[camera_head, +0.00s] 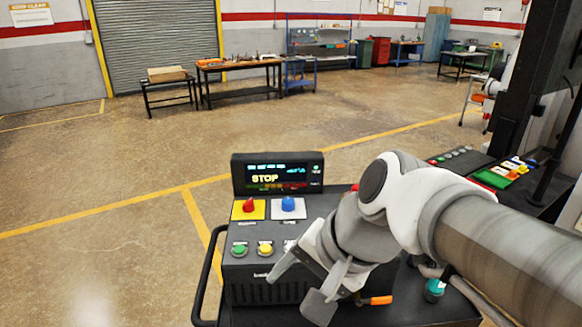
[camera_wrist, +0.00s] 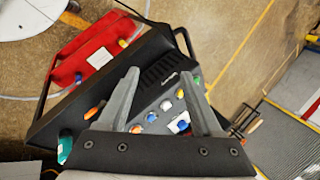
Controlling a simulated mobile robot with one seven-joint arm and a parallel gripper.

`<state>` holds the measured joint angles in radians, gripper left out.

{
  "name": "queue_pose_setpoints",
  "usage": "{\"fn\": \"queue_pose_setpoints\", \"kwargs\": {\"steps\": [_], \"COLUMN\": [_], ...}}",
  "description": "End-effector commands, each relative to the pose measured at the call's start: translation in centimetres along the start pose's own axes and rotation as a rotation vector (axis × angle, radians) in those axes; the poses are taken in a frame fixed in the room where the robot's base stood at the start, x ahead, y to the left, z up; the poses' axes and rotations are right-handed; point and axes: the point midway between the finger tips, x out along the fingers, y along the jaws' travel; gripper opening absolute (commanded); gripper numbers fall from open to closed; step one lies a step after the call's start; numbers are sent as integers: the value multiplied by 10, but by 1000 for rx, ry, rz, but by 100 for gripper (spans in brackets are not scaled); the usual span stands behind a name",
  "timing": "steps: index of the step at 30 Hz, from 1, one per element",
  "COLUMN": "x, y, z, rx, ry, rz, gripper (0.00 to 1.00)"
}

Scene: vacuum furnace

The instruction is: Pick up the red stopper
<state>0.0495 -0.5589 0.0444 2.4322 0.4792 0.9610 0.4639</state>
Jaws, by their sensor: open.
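The red stopper (camera_head: 249,205) shows in the head view as a small red piece standing on a yellow plate, at the back left of a black control box (camera_head: 262,262). My gripper (camera_head: 295,292) is open and empty, in front of the box and to the right of the stopper, clearly apart from it. In the wrist view my gripper (camera_wrist: 160,75) has its two fingers spread over the box. I cannot make out the red stopper in the wrist view; the right finger may hide it.
A blue knob (camera_head: 288,204) on a white plate stands right beside the stopper. A display (camera_head: 278,174) rises behind both. Green (camera_head: 239,249) and yellow (camera_head: 265,248) buttons lie in front. An orange handle (camera_head: 379,300) and a teal piece (camera_head: 434,290) are to the right. A black rail (camera_head: 205,275) borders the left.

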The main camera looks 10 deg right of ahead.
Motion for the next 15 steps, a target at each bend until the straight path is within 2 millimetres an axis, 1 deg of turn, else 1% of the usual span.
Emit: {"fn": "queue_pose_setpoints", "kwargs": {"steps": [1, 3, 6, 8, 9, 13, 14, 15], "x": [5, 9, 13, 13, 13, 11, 12, 13], "y": [-16, -38, -71, -90, -102, -137, -144, -150], "z": [4, 9, 12, 12, 10, 1, -5, -19], "rx": [144, 356, 648, 812, 915, 1227, 1300, 1398], "ry": [-59, -147, -277, -356, -407, -575, -610, -646], "rz": [-36, -88, -147, -174, -189, -223, -234, -258], "gripper": [66, 66, 66, 66, 66, 66, 66, 66]}}
